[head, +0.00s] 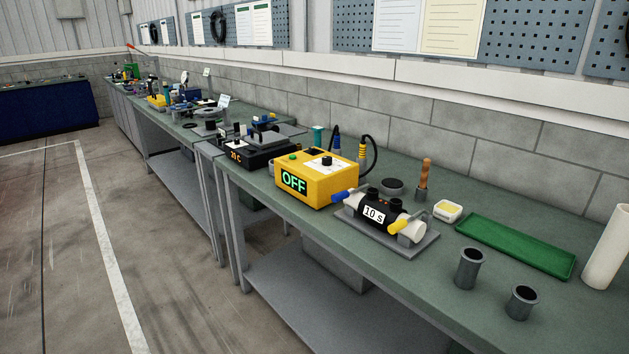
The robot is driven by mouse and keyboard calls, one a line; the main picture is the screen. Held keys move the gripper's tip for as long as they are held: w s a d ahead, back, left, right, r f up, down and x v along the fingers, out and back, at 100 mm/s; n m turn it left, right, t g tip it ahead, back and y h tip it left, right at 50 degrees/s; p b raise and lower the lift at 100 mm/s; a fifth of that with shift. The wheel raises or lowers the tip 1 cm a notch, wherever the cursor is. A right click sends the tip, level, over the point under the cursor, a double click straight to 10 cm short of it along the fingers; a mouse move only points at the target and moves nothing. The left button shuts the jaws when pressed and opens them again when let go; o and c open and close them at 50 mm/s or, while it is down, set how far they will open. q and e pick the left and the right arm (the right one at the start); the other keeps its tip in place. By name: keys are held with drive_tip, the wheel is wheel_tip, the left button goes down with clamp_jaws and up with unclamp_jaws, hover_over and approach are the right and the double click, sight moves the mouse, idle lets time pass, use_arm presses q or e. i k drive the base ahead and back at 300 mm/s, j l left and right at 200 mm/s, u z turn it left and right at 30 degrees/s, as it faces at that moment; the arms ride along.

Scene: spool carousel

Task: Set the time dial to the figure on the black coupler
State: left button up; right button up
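A black coupler (385,208) joins white pipe on a grey stand in the middle of the bench. Its white label reads "10 S". A blue clamp handle (343,195) and a yellow clamp handle (399,225) sit at its two ends. Left of it stands a yellow control box (318,186) whose lit green display reads "OFF". The box's top carries a dark dial knob (326,160) on a white plate and a green button (294,157). The dial's figures and setting are too small to read. Neither of my grippers is in view.
The green bench (330,230) also holds a green tray (516,247), two grey sockets (468,268), a wooden-handled tool (424,175) and a white tub (448,210). A black box (258,157) reading about "20 C" stands further left. The floor in front is clear.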

sight(326, 160)
drive_tip(key=i+z, duration=0.35)
drive_tip(key=i+j+z, duration=0.1)
drive_tip(key=i+z, duration=0.3)
drive_tip(key=i+j+z, duration=0.35)
drive_tip(key=i+l, duration=0.1)
